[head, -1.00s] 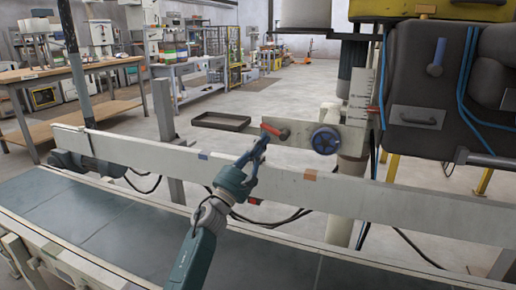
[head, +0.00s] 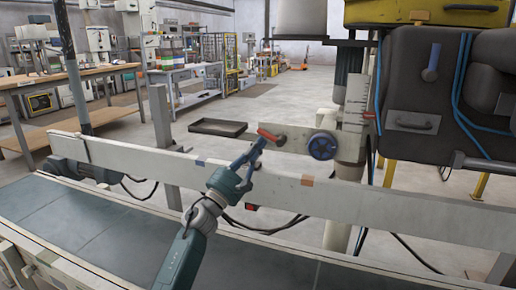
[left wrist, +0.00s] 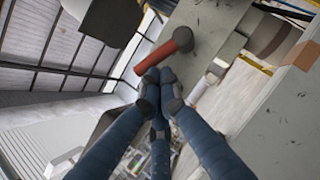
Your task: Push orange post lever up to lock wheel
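The orange post lever (head: 269,135) sticks out to the left from its pivot on the grey plate beside the blue wheel (head: 322,145). In the left wrist view the lever (left wrist: 155,56) lies just past my fingertips, with its round pivot end at upper right. My left gripper (head: 260,144) is just below the lever's free end in the head view. In the left wrist view its blue fingers (left wrist: 161,84) come together at the tips, with nothing seen between them. I cannot tell whether they touch the lever. My right gripper is in no view.
A long pale rail (head: 350,199) runs across in front of the post, under my left gripper. The conveyor belt (head: 110,232) lies nearer. A dark machine panel (head: 415,90) with blue hoses stands to the right. A flat tray (head: 217,128) lies on the floor behind.

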